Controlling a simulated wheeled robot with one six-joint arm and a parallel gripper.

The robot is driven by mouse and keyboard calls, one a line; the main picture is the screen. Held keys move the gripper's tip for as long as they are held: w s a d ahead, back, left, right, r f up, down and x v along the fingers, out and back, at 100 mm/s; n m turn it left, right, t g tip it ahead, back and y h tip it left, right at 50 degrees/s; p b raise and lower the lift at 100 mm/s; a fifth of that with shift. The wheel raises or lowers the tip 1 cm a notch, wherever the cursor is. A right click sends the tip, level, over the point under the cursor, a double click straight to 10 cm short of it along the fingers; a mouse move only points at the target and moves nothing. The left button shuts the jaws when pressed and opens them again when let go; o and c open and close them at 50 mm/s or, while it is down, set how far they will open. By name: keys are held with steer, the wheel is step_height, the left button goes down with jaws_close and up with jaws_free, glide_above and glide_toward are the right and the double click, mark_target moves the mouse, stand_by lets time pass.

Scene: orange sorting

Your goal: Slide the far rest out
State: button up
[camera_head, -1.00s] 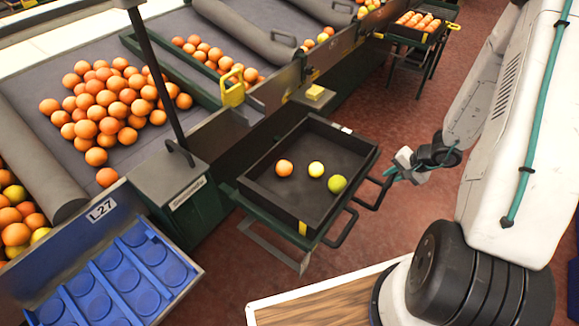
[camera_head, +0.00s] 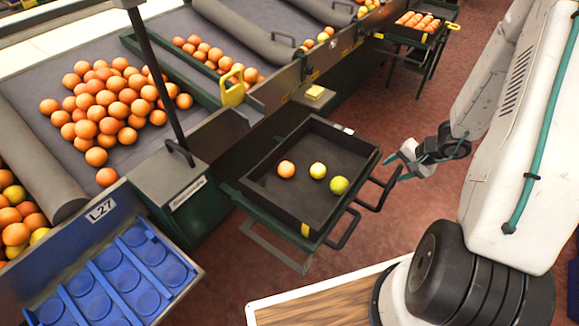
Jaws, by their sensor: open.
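The far rest shows as a dark loop handle (camera_head: 379,193) sticking out past the right side of the black crate. A second, nearer dark loop handle (camera_head: 345,231) sticks out below it. The black crate (camera_head: 268,206) sits on the dark green stand and holds one orange fruit (camera_head: 286,169), one yellow fruit (camera_head: 318,171) and one yellow-green fruit (camera_head: 339,185). My gripper (camera_head: 399,177) is open at the outer end of the far handle. Whether its teal fingers touch the handle is too small to tell.
The sorting table with piled oranges (camera_head: 108,100) lies left, beside a grey box (camera_head: 172,178). A blue tray (camera_head: 120,278) is at the lower left and a wooden top (camera_head: 325,298) at the bottom. Red floor (camera_head: 410,225) is free right of the handles.

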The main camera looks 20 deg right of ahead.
steer(key=shift+r, duration=1.8)
steer(key=shift+a+r+m, duration=0.1)
steer(key=shift+a+m, duration=0.3)
steer(key=s+a+r+n+g+h, duration=0.1)
steer(key=s+a+r+n, duration=0.2)
steer(key=s+a+r, duration=0.3)
steer(key=s+a+r+n+g+h, duration=0.1)
steer(key=s+a+r+n, duration=0.3)
steer(key=r, duration=1.1)
steer(key=s+a+r+n+g+h, duration=0.1)
steer(key=s+a+r+n, duration=0.3)
steer(key=s+a+r, duration=0.6)
steer(key=shift+s+a+r+h, duration=0.15)
steer(key=shift+a+r+h, duration=0.15)
steer(key=shift+a+r, duration=0.5)
